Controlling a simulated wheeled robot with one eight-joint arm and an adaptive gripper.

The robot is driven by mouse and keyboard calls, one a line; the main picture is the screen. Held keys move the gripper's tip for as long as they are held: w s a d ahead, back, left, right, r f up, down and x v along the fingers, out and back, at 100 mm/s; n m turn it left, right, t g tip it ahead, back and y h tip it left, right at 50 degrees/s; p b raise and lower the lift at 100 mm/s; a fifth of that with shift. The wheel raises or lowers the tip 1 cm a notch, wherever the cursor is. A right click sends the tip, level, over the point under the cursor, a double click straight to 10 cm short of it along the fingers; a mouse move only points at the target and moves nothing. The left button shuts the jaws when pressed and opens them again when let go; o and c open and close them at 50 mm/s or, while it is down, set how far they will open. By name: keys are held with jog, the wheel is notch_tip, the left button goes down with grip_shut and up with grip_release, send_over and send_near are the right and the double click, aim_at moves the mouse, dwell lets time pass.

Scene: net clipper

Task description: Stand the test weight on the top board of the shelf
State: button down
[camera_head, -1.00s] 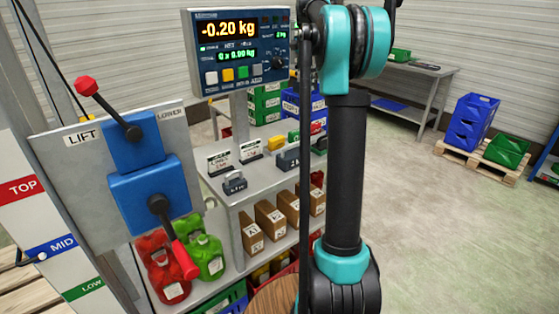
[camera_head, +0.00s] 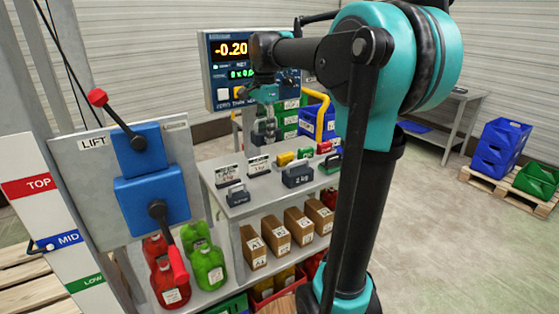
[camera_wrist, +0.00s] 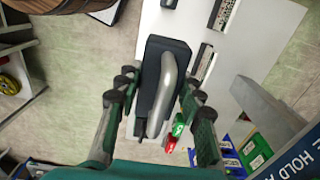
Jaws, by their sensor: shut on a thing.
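The test weight is a dark block with a curved silver handle, in the wrist view (camera_wrist: 168,58). My gripper (camera_wrist: 158,84) is shut on it, with a finger on each side. In the head view my gripper (camera_head: 265,118) is above the back of the shelf's top board (camera_head: 228,211), in front of the scale display. The weight shows there only as a small grey shape (camera_head: 265,132) below the fingers, apart from the board. Its underside is hidden.
On the top board stand a small weight (camera_head: 237,195), a 2 kg weight (camera_head: 298,175), label cards (camera_head: 228,173) and coloured weights (camera_head: 285,158). Brown boxes (camera_head: 275,230) and jugs (camera_head: 207,265) are below. The lift panel (camera_head: 90,170) stands at left. The board's front middle is clear.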

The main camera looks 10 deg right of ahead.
aim_at(267, 192)
notch_tip(267, 192, down, 19)
jog(key=shift+f, duration=0.15)
dwell(0.5)
jog(key=c, duration=1)
grip_release()
jog(key=shift+f, duration=0.1)
notch_tip(267, 192, up, 12)
jog(key=shift+r, duration=0.15)
